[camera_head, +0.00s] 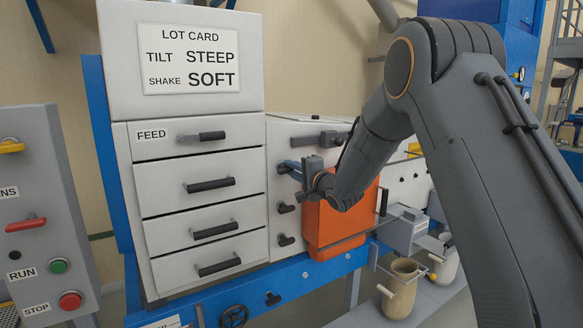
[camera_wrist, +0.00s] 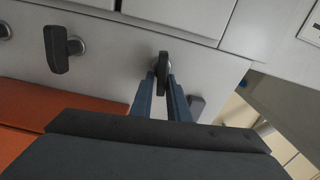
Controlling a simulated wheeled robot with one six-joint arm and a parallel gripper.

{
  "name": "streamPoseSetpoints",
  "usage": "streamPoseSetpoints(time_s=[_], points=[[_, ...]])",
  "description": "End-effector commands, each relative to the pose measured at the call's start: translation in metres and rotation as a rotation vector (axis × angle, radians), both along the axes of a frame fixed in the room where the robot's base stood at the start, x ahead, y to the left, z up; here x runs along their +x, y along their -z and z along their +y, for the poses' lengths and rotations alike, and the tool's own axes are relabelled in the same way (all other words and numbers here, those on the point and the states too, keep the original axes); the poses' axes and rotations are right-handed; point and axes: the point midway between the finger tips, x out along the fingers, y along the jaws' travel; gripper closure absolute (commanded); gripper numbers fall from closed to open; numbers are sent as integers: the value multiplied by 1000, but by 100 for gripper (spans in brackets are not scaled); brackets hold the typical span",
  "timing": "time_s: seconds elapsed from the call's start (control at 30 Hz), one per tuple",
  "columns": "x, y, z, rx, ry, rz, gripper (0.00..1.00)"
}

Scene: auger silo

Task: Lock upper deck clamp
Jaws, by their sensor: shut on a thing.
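The upper deck clamp is a small dark lever on the white cabinet side; in the wrist view it (camera_wrist: 163,68) stands between my blue fingertips. My gripper (camera_head: 287,168) is at the top of a column of clamps, right of the drawers, and it also shows in the wrist view (camera_wrist: 162,85). Its fingers are shut on the upper clamp. Another dark clamp (camera_wrist: 60,48) shows in the wrist view, apart from my fingers.
An orange box (camera_head: 335,228) protrudes just right of and below my gripper. Drawers (camera_head: 205,185) with black handles stand to the left, under a lot card (camera_head: 191,65). A dark handle (camera_head: 320,139) lies above my gripper. A beige jug (camera_head: 399,288) stands lower right.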

Motion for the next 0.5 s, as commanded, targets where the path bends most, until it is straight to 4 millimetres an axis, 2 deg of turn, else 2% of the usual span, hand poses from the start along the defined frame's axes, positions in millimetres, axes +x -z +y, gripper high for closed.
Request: streamPoseSetpoints(time_s=[0.5], points=[[-1,5,0,91,-1,67,100]])
